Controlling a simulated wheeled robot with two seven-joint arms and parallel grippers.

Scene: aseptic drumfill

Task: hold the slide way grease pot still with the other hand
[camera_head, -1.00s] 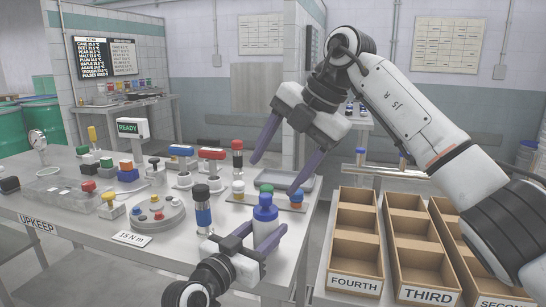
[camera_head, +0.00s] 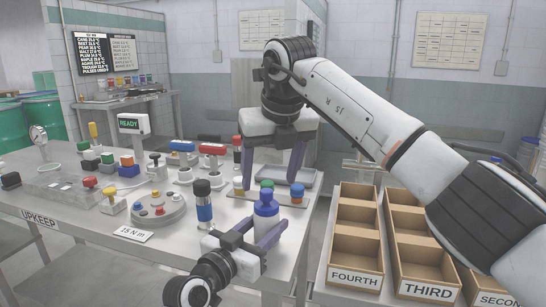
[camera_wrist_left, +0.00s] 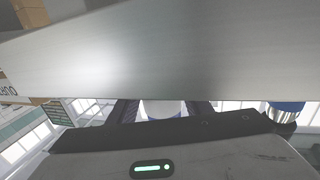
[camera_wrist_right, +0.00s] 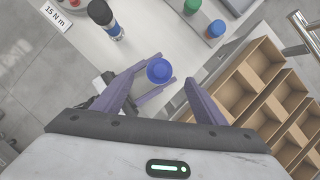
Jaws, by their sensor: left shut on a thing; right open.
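A pot with a blue cap and a pale body (camera_head: 265,208) stands upright near the table's front right edge. No label on it can be read. My left gripper (camera_head: 262,236) is shut around its lower body. Its pale body also shows between the left fingers in the left wrist view (camera_wrist_left: 163,109). My right gripper (camera_head: 268,178) is open and empty, with fingers pointing down, above and just behind the pot. In the right wrist view the blue cap (camera_wrist_right: 160,71) lies ahead between the open fingers, apart from them.
A black-capped bottle with a blue band (camera_head: 203,203) stands left of the pot. A tray with green- and blue-topped pots (camera_head: 297,193) lies behind. A round base with coloured knobs (camera_head: 158,210) is farther left. Cardboard bins (camera_head: 356,258) stand at the right.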

